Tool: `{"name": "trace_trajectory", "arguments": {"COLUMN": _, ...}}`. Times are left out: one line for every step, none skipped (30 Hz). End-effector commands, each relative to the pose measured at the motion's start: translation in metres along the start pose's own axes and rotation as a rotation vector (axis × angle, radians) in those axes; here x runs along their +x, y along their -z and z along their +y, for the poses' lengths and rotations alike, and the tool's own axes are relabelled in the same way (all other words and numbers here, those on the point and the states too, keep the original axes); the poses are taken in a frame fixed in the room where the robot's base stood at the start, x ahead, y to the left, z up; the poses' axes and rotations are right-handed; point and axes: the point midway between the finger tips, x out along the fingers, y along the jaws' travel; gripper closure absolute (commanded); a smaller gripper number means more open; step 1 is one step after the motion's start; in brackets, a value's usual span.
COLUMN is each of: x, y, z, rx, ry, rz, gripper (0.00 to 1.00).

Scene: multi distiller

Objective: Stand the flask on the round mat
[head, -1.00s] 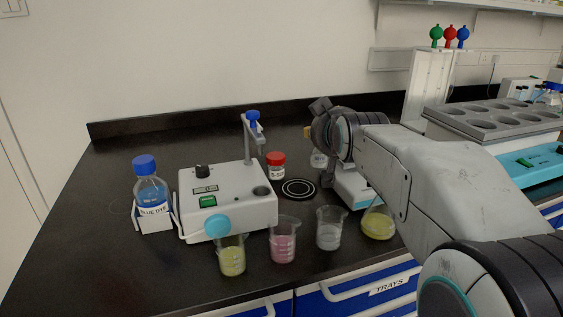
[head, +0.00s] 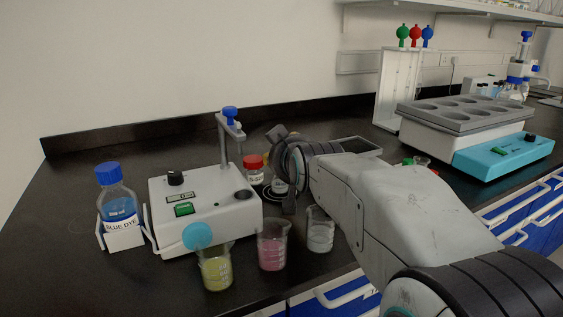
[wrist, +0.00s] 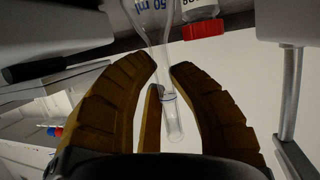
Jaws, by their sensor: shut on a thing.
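My gripper (head: 268,160) is shut on the neck of a clear glass flask (head: 279,186). The round mat (head: 270,197), black with white rings, lies on the bench right of the white device. In the head view the flask appears over the mat, and my gripper and arm hide part of both. I cannot tell whether the flask touches the mat.
A red-capped bottle (head: 254,170) stands close left of the flask, its red cap showing in the wrist view (wrist: 203,29). The white device (head: 200,205) with a post is further left. Yellow (head: 216,268), pink (head: 272,247) and clear (head: 320,232) beakers stand in front.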

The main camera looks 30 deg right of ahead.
Motion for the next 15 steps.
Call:
{"name": "trace_trajectory", "arguments": {"x": 0.0003, "y": -0.0024, "z": -0.0003, "rx": 0.0, "ry": 0.0, "rz": 0.002, "gripper": 1.0}}
{"name": "trace_trajectory", "arguments": {"x": 0.0001, "y": -0.0021, "z": -0.0003, "rx": 0.0, "ry": 0.0, "rz": 0.002, "gripper": 1.0}}
{"name": "trace_trajectory", "arguments": {"x": -0.0002, "y": -0.0014, "z": -0.0003, "rx": 0.0, "ry": 0.0, "rz": 0.002, "gripper": 1.0}}
{"name": "trace_trajectory", "arguments": {"x": -0.0003, "y": -0.001, "z": -0.0002, "rx": 0.0, "ry": 0.0, "rz": 0.002, "gripper": 1.0}}
{"name": "trace_trajectory", "arguments": {"x": -0.0003, "y": -0.0008, "z": -0.0002, "rx": 0.0, "ry": 0.0, "rz": 0.002, "gripper": 1.0}}
{"name": "trace_trajectory", "arguments": {"x": -0.0003, "y": -0.0008, "z": -0.0002, "rx": 0.0, "ry": 0.0, "rz": 0.002, "gripper": 1.0}}
{"name": "trace_trajectory", "arguments": {"x": -0.0003, "y": -0.0008, "z": -0.0002, "rx": 0.0, "ry": 0.0, "rz": 0.002, "gripper": 1.0}}
{"name": "trace_trajectory", "arguments": {"x": -0.0003, "y": -0.0009, "z": -0.0002, "rx": 0.0, "ry": 0.0, "rz": 0.002, "gripper": 1.0}}
{"name": "trace_trajectory", "arguments": {"x": -0.0001, "y": -0.0013, "z": -0.0002, "rx": 0.0, "ry": 0.0, "rz": 0.002, "gripper": 1.0}}
{"name": "trace_trajectory", "arguments": {"x": 0.0001, "y": -0.0019, "z": -0.0003, "rx": 0.0, "ry": 0.0, "rz": 0.002, "gripper": 1.0}}
{"name": "trace_trajectory", "arguments": {"x": 0.0004, "y": -0.0027, "z": -0.0003, "rx": 0.0, "ry": 0.0, "rz": 0.002, "gripper": 1.0}}
{"name": "trace_trajectory", "arguments": {"x": 0.0009, "y": -0.0039, "z": -0.0003, "rx": 0.0, "ry": 0.0, "rz": 0.002, "gripper": 1.0}}
{"name": "trace_trajectory", "arguments": {"x": 0.0012, "y": -0.0048, "z": -0.0004, "rx": 0.0, "ry": 0.0, "rz": 0.002, "gripper": 1.0}}
{"name": "trace_trajectory", "arguments": {"x": 0.0015, "y": -0.0055, "z": -0.0004, "rx": 0.0, "ry": 0.0, "rz": 0.002, "gripper": 1.0}}
{"name": "trace_trajectory", "arguments": {"x": 0.001, "y": -0.0041, "z": -0.0004, "rx": 0.0, "ry": 0.0, "rz": 0.001, "gripper": 0.77}}
